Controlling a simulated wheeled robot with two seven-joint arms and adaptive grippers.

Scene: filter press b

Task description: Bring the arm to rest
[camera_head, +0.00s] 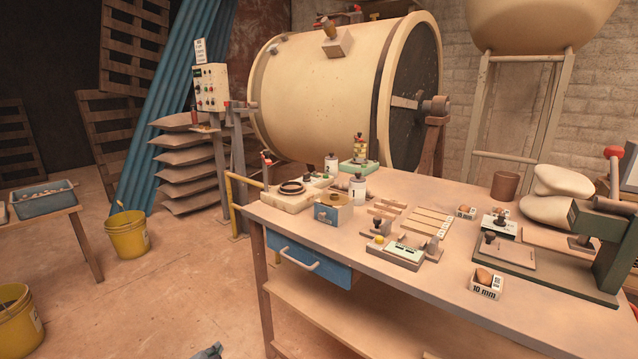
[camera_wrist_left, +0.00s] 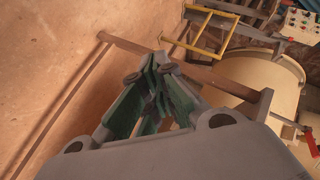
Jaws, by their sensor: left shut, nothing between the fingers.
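My left gripper (camera_head: 208,352) barely shows at the bottom edge of the head view, low over the floor and in front of the workbench (camera_head: 440,268). In the left wrist view its green-padded fingers (camera_wrist_left: 155,88) are shut together with nothing between them. The gripper is apart from the bench and touches nothing that I can see. My right gripper is not in either view.
The bench carries small fixtures, a press (camera_head: 600,245) at the right and a blue drawer (camera_head: 308,262) that juts out at the front left. Yellow buckets (camera_head: 127,234) stand on the floor at left. A large cream drum (camera_head: 320,95) stands behind. Floor between is clear.

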